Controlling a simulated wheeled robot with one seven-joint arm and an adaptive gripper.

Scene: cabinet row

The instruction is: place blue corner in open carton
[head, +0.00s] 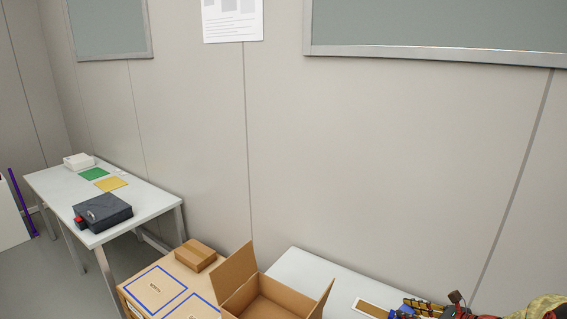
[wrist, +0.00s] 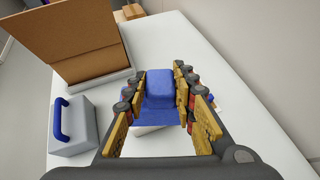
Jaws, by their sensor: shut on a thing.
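The open carton (head: 285,296) is brown cardboard with its flaps raised, at the bottom centre of the head view, cut by the lower edge. My gripper (head: 420,305) is to its right, at the bottom edge. In the wrist view my gripper (wrist: 163,100) has yellow-padded fingers shut on both sides of the blue corner (wrist: 159,88), a blue block with a flat flange. The corner is above a white table, apart from the carton. Its underside is hidden.
The head view shows a small brown box (head: 195,255) behind the carton and a far table (head: 150,205) at left.

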